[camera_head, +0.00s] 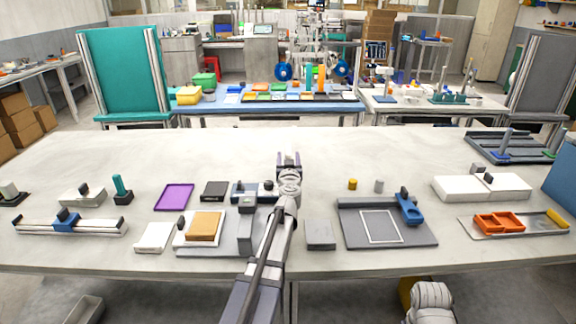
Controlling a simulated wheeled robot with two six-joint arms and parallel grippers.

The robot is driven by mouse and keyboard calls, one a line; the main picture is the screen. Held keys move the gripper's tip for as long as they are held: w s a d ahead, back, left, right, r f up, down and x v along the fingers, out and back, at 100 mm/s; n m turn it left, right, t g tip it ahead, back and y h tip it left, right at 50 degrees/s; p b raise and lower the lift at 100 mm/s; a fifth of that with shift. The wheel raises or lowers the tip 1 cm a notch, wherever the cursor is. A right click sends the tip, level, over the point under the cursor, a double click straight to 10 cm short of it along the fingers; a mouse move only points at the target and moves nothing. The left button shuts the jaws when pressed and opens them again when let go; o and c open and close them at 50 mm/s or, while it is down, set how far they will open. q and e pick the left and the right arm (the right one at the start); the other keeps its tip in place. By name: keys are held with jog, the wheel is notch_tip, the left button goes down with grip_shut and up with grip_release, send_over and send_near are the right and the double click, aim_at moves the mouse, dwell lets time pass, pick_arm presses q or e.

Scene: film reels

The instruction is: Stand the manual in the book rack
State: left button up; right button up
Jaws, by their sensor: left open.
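No object is clearly marked as the manual. A flat tan, book-like block (204,226) lies on a white base at the left front of the table. A purple flat piece (174,197) lies behind it. A grey rack-like frame with uprights (515,149) stands at the far right back and may be the book rack; I cannot tell for sure. My left gripper (289,158) is open and empty over the middle back of the table, apart from these things, its arm reaching up from the bottom.
A grey plate with a blue-handled tool (408,209) lies right of my arm. White boxes (459,187) and an orange tray (499,222) are further right. A blue slider on a rail (67,222) is at left. The middle back of the table (370,150) is clear.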

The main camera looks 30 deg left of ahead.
aim_at(288, 148)
pick_arm(q)
jog(key=x, duration=0.5)
jog(key=shift+s, duration=0.1)
jog(key=shift+s, duration=0.1)
jog(key=shift+c, duration=0.2)
grip_shut()
dwell(0.9)
